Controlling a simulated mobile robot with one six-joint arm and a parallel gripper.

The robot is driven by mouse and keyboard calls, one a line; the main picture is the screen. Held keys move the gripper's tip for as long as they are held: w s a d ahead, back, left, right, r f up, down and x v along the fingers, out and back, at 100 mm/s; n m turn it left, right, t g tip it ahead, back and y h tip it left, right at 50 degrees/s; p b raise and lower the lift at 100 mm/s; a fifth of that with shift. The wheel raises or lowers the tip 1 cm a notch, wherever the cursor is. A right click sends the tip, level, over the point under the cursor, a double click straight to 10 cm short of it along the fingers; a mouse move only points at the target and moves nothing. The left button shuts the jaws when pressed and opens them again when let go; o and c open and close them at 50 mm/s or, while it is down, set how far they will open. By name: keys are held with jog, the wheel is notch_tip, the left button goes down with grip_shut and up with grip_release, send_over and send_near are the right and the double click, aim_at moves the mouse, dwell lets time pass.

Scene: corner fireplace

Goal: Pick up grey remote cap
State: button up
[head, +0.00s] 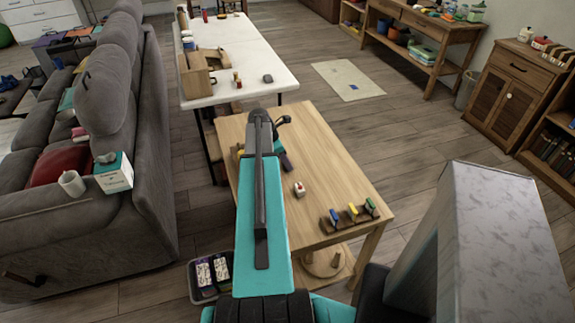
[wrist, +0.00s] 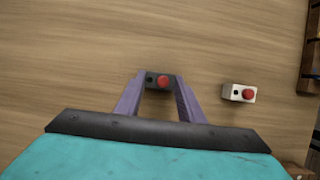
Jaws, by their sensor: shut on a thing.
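The grey remote cap (wrist: 151,81) is a small dark grey block with a red round button and a dark spot on top. It shows in the wrist view between the purple fingers of my gripper (wrist: 160,79), near their tips. My gripper is shut on it, over the wooden table top (wrist: 70,60). Whether the cap touches the table or is slightly lifted, I cannot tell. In the head view my arm hides most of the gripper and the cap.
A white block with a red button (wrist: 239,93) sits to the right of my gripper; it also shows in the head view (head: 299,189). A wooden rack with coloured pieces (head: 352,217) stands near the table's right edge. A white table (head: 245,60) stands beyond, a grey sofa (head: 105,110) left.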

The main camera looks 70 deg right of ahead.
jog(key=shift+r, duration=0.15)
notch_tip(320, 180, up, 10)
jog(key=b, duration=0.1)
jog(key=shift+b, duration=0.4)
dwell(0.4)
dwell(0.5)
